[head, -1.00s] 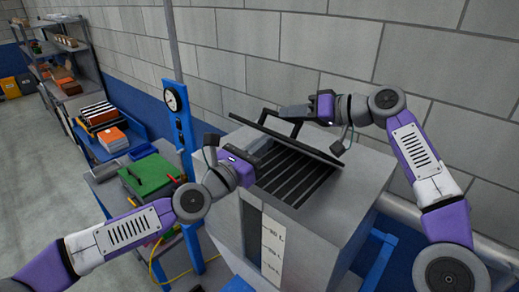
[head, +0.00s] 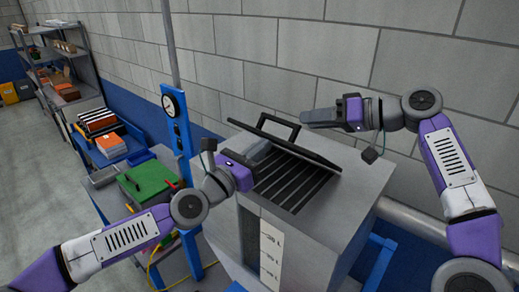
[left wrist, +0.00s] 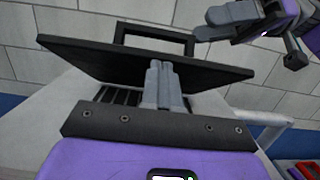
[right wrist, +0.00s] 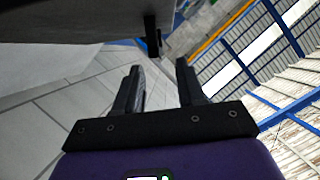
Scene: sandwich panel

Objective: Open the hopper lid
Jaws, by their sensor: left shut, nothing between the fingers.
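The hopper lid (head: 298,146) is a dark flat plate with a black bar handle (head: 278,123). It stands tilted, partly raised above the grey hopper (head: 340,190), and dark grate bars (head: 290,180) show beneath it.
A grey block wall (head: 330,60) stands close behind the hopper. A blue post with a round gauge (head: 173,104) rises left of it. A cart with a green box (head: 148,178) and a shelf rack (head: 65,75) stand further left. Open floor (head: 40,160) lies at the far left.

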